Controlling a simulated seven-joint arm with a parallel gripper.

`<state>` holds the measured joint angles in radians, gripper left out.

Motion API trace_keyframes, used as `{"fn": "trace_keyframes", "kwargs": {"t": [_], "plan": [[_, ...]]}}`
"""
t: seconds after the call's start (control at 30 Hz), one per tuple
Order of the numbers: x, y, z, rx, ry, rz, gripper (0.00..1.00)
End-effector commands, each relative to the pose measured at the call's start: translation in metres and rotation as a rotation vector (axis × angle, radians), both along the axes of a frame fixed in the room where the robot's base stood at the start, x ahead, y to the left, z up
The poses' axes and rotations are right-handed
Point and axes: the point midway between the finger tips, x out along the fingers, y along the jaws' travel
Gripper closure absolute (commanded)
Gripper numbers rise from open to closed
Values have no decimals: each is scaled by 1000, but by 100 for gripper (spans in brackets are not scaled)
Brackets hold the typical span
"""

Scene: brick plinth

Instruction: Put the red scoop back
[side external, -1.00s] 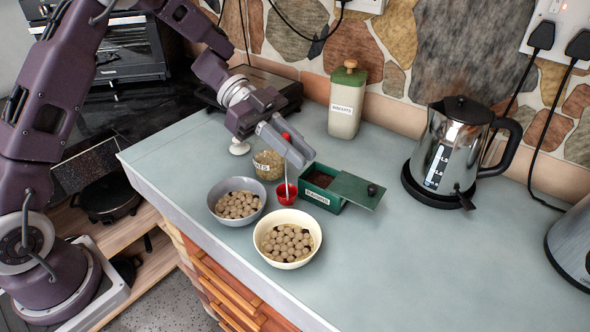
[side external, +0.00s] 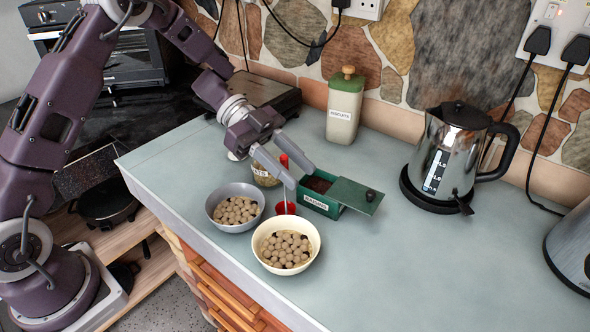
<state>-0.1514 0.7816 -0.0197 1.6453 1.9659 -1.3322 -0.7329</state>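The red scoop has a small red cup (side external: 285,208) low behind the cream bowl, beside the green box. Its upright handle has a red tip (side external: 284,160). The cup looks to be at counter level, but its base is hidden by the cream bowl. My gripper (side external: 296,174) is above it with its two fingers spread apart, one on each side of the handle in this view. The fingers look clear of the handle, though contact is hard to judge from this angle.
A cream bowl (side external: 262,248) and a grey bowl (side external: 212,217) hold round brown pieces. A green box (side external: 318,204) with its lid (side external: 357,195) aside stands at right. A labelled jar (side external: 263,177), biscuit canister (side external: 343,110) and kettle (side external: 440,155) stand behind. The right counter (side external: 430,270) is clear.

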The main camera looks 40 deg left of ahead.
Motion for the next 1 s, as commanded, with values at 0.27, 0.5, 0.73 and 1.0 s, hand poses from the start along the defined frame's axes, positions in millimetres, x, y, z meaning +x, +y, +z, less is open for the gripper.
{"fn": "trace_keyframes", "kwargs": {"t": [0.27,0.5,0.73,1.0], "plan": [[1,69,29,3,-3,6,64],[1,104,45,2,0,4,64],[7,103,53,6,-32,28,64],[101,101,224,123,-594,916,64]]}}
